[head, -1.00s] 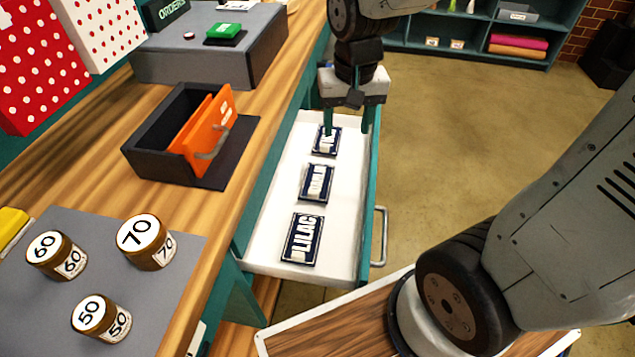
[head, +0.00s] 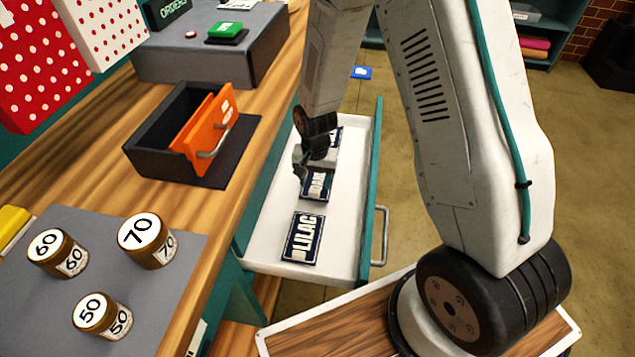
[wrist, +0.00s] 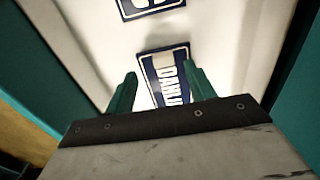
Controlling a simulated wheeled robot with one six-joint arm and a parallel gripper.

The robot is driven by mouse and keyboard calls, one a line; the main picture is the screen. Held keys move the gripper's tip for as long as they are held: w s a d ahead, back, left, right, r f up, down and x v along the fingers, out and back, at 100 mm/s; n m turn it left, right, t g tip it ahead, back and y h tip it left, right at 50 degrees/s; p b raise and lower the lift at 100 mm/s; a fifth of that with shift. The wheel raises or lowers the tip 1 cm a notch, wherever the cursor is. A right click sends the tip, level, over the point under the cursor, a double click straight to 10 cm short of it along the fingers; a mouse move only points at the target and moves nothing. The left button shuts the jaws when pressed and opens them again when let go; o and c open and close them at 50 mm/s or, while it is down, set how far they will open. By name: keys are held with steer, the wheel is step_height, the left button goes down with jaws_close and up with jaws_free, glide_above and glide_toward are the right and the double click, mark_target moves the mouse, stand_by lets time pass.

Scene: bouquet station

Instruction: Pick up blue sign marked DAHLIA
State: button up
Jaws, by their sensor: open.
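The blue sign marked DAHLIA (wrist: 165,72) lies in the open white drawer. In the head view the sign (head: 318,184) is the middle of three and my gripper partly hides it. My gripper (wrist: 160,78) is open over the sign, with one teal finger on each side of its near part in the wrist view. The fingers look apart from the sign, but I cannot tell the height gap. In the head view my gripper (head: 301,174) is low over the drawer, partly hidden by my wrist.
The LILAC sign (head: 303,238) lies nearer in the drawer (head: 337,262). Another sign (head: 337,133) at the far end is mostly hidden. The drawer's teal side wall (head: 371,190) and the wooden counter (head: 225,205) flank this space. A small blue item (head: 361,72) lies beyond the drawer.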

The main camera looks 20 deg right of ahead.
mark_target(314, 192)
steer(key=f, duration=0.5)
steer(key=shift+w+a, duration=0.15)
steer(key=shift+w, duration=0.05)
steer(key=c, duration=1.1)
steer(key=shift+r, duration=0.1)
